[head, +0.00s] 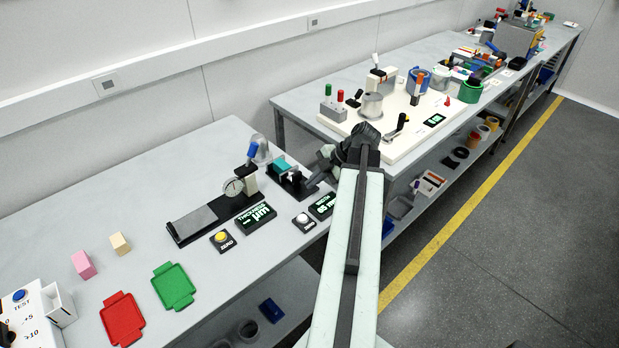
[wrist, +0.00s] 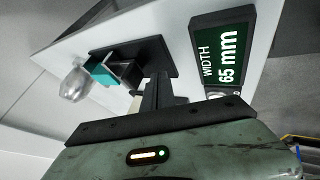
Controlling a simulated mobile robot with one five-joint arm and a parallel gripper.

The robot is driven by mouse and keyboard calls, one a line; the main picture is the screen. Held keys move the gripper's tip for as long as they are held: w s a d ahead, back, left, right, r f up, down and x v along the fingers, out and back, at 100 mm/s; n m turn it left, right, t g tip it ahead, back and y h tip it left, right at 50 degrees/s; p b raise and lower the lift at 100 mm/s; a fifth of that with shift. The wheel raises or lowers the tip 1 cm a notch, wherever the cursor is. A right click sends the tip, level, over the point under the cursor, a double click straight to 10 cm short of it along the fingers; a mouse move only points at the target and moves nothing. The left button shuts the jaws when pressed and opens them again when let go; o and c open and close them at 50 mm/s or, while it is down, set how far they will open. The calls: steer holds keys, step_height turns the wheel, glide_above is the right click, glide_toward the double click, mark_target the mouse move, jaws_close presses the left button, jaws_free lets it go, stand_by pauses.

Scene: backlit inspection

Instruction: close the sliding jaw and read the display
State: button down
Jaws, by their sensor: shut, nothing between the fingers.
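The width gauge stands near the right edge of the near table, with a teal block (head: 283,165) on it; the block also shows in the wrist view (wrist: 102,72). A dark sliding jaw (wrist: 128,73) sits right beside the teal block; I cannot tell whether they touch. My gripper (wrist: 156,78) is shut and empty, its fingertips low at the gauge on the jaw's side away from the block. Contact with the jaw is unclear. In the head view my gripper (head: 312,180) is at the gauge's right. The width display (wrist: 222,55) reads "WIDTH 65 mm".
A thickness gauge (head: 234,187) with a dial and its display (head: 256,217) stand left of the width gauge. A yellow button (head: 220,237) and a white button (head: 303,221) are in front. Green (head: 173,286) and red trays lie farther left. A clear cup-like object (wrist: 75,84) is behind the teal block.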

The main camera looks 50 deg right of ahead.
steer(key=p+v, duration=0.8)
steer(key=v, duration=0.2)
